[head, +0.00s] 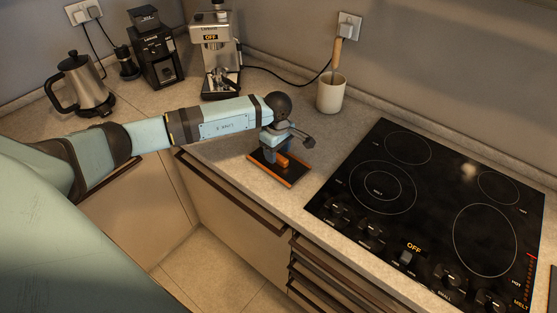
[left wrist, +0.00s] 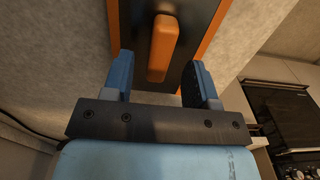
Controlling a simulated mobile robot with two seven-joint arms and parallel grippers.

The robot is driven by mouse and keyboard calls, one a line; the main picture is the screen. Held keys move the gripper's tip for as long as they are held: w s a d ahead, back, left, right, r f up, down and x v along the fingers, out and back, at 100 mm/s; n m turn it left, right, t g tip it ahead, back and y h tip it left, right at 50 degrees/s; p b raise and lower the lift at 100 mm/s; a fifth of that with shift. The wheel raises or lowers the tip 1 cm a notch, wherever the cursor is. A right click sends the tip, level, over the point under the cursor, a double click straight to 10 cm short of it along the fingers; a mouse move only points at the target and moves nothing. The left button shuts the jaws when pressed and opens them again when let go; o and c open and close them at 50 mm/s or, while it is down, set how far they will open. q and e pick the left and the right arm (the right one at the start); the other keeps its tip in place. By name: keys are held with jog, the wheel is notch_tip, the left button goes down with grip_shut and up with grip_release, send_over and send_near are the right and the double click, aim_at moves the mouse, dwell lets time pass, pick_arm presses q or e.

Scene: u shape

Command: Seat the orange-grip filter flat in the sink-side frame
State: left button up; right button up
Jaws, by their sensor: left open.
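The filter's orange grip (head: 283,160) stands on a dark panel with an orange edge (head: 295,181) on the counter. My left gripper (head: 273,151) is over this panel, pointing down, and hides part of it. In the left wrist view the open blue fingers (left wrist: 160,72) are on either side of the lower end of the orange grip (left wrist: 163,48), with gaps on both sides. The dark panel (left wrist: 190,22) lies behind the grip. I cannot tell filter from frame along the orange edge, nor whether the panel is flat. My right gripper is not in view.
A black cooktop (head: 430,205) is to the right. A cream utensil pot (head: 331,95) stands behind the panel. An espresso machine (head: 215,55), a coffee grinder (head: 152,55) and a kettle (head: 80,85) stand along the back. Bare counter lies between panel and cooktop.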

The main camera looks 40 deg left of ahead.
pick_arm(q)
jog(key=shift+f, duration=1.15)
grip_shut()
jog(key=shift+w, duration=0.1)
jog(key=shift+r, duration=0.1)
